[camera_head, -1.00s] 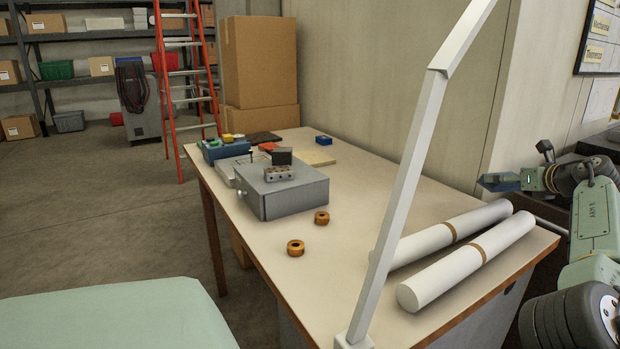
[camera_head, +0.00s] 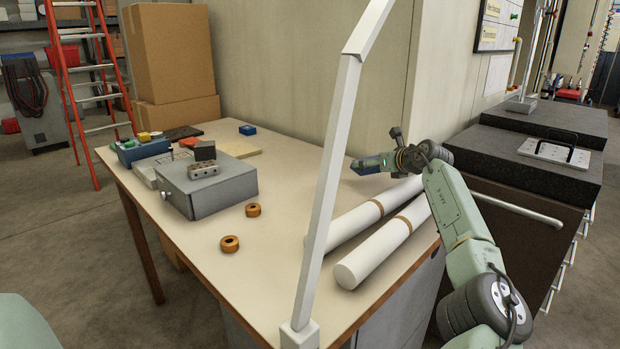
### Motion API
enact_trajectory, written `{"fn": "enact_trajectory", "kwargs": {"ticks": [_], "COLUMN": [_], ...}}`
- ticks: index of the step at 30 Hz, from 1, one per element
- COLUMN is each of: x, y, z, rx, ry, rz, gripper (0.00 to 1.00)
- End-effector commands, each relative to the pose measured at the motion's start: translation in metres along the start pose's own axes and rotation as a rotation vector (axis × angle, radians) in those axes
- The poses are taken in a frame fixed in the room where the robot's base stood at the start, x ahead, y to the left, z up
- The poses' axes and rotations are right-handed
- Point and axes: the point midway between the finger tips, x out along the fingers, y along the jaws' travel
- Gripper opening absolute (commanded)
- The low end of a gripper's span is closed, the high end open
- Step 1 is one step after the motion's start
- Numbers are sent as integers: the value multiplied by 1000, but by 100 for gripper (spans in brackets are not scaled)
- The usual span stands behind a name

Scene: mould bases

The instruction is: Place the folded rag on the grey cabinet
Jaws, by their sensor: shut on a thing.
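My gripper (camera_head: 374,163) is above the far right part of the workbench, beyond the white rolls. It is shut on a small dark blue thing that looks like the folded rag (camera_head: 360,167), held apart from the bench top as far as I can see. The fingers are small and partly merge with it. A low grey metal cabinet (camera_head: 225,190) with a front panel stands on the bench to the left, well away from my gripper. A small grey block with holes (camera_head: 203,170) and a dark block (camera_head: 205,150) are on its top.
A white lamp-like post (camera_head: 325,185) rises in front of the bench. Two white rolls (camera_head: 365,258) lie behind it. Two orange rings (camera_head: 230,243) lie before the cabinet. A blue bin (camera_head: 140,152) stands left. A dark slab-topped cabinet (camera_head: 530,175) stands right.

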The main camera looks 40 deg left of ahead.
Motion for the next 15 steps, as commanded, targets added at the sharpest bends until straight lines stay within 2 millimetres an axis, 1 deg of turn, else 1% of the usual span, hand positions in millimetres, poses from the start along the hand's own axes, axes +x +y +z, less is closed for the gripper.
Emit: {"fn": "enact_trajectory", "kwargs": {"ticks": [5,6,12,15], "x": [7,10,21,25], "y": [41,52,104,123], "z": [1,2,2,1], "rx": [-5,-6,-4,-3], "ry": [-1,0,0,-1], "rz": [7,6,7,5], "gripper": [64,64,64,64]}}
